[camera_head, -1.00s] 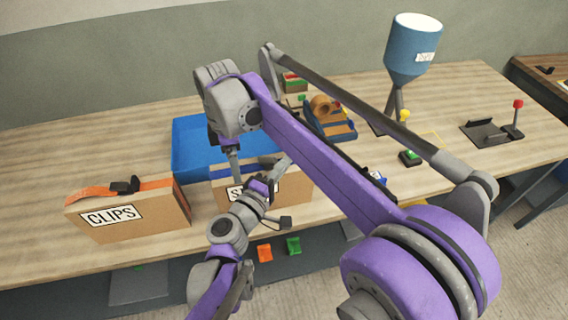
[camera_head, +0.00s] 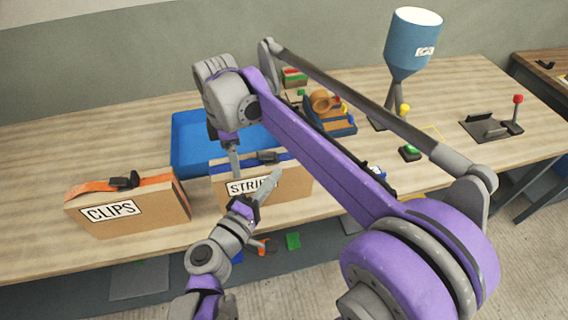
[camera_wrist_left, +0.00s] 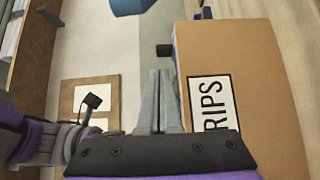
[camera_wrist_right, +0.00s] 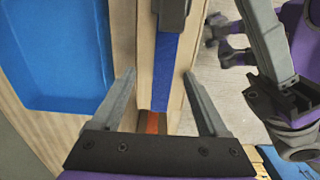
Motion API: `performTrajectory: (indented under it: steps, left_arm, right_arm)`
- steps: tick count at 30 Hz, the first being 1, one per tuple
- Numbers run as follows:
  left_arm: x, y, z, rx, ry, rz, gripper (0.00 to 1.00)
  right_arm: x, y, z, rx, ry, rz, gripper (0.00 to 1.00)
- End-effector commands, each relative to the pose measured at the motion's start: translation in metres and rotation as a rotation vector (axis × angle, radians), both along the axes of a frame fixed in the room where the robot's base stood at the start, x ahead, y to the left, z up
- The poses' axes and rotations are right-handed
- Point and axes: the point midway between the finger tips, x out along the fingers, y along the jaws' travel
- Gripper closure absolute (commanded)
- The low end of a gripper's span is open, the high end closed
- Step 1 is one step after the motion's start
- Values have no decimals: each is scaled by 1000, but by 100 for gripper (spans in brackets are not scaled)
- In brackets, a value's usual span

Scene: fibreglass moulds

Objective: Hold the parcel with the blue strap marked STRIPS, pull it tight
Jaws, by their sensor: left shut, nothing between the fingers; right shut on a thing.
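The brown parcel (camera_head: 295,190) marked STRIPS stands upright near the table's front edge. A blue strap (camera_wrist_right: 166,70) runs along its top, with a black buckle (camera_head: 267,157) near the middle. My right gripper (camera_wrist_right: 160,95) is over the parcel's left end, one finger on each broad side, shut on the parcel. One right finger shows in the head view (camera_head: 234,163). My left gripper (camera_head: 274,178) is shut and empty in front of the label. In the left wrist view its fingers (camera_wrist_left: 160,80) are together beside the parcel, the buckle beyond their tips. The strap's free end is not clear.
A parcel marked CLIPS (camera_head: 150,215) with an orange strap stands to the left. A blue tray (camera_head: 185,135) lies behind the STRIPS parcel. A tape dispenser (camera_head: 330,115), a green button (camera_head: 409,152) and a blue hopper (camera_head: 412,45) stand farther right.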

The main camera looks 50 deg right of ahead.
Motion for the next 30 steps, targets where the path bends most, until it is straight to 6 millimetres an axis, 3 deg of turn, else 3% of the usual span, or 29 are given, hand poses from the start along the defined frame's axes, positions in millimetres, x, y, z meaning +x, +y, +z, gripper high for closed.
performTrajectory:
  steps: [6,15,16,19,26,30]
  left_arm:
    - [-5,23,-2,0,1,3,100]
    - [-6,25,-1,-1,1,1,100]
    - [-6,25,-1,-1,1,1,100]
    - [-6,25,-1,-1,1,1,100]
    - [-6,25,-1,-1,1,1,100]
    - [-6,25,-1,-1,1,1,100]
  right_arm:
    - [-1,-1,-6,-4,1,0,100]
    - [-1,-1,-6,-4,1,0,100]
    - [-1,-1,-6,-4,1,0,18]
    - [-1,-1,-6,-4,0,0,0]
    - [0,-1,-5,-4,-1,0,0]
    - [0,-1,6,-4,-1,0,0]
